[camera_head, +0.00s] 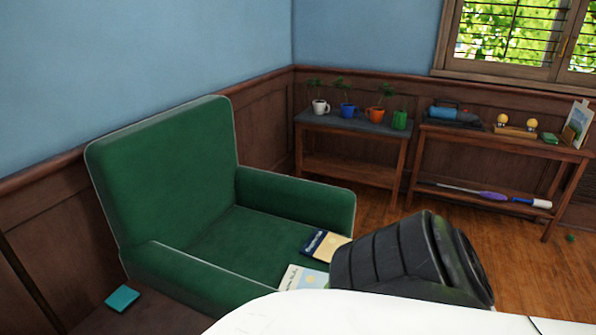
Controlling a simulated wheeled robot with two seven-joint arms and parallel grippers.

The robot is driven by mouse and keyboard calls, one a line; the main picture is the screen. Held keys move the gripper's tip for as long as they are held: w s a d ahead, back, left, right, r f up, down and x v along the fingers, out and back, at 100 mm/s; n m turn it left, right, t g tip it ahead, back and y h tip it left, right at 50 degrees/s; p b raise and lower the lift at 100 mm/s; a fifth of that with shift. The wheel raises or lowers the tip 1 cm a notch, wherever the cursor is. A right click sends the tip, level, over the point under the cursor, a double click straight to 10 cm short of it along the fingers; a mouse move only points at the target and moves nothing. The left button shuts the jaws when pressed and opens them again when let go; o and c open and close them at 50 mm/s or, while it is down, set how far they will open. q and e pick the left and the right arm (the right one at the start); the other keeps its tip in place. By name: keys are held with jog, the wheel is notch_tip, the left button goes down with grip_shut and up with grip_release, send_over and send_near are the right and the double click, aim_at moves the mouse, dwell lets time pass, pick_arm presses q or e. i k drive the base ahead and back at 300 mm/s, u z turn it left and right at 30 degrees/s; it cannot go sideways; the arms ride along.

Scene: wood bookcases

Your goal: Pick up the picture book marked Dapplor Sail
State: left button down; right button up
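Two thin books lie on the seat of the green armchair (160,170). One is a dark blue and cream book (325,246) with light lettering and a pale yellow shape. The other is a pale cream book (304,277) nearer to me, with small lettering and a yellowish patch. The lettering is too small to read, so I cannot tell which, if either, is marked Dapplor Sail. A picture-covered book or card (577,125) stands upright on the right side table. Neither of my grippers is in view.
A black ribbed form, possibly my own arm, covers the chair's front right. A teal item (122,298) lies on a brown surface at lower left. Mugs with plants stand on the left side table (345,124). The right table (500,141) holds several objects. Wooden floor (385,208) shows between.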

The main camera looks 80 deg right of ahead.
aim_at(322, 247)
jog(key=z, duration=0.95)
jog(key=k, duration=1.2)
jog(key=z, duration=1.5)
jog(key=i, duration=1.4)
jog(key=u, duration=0.65)
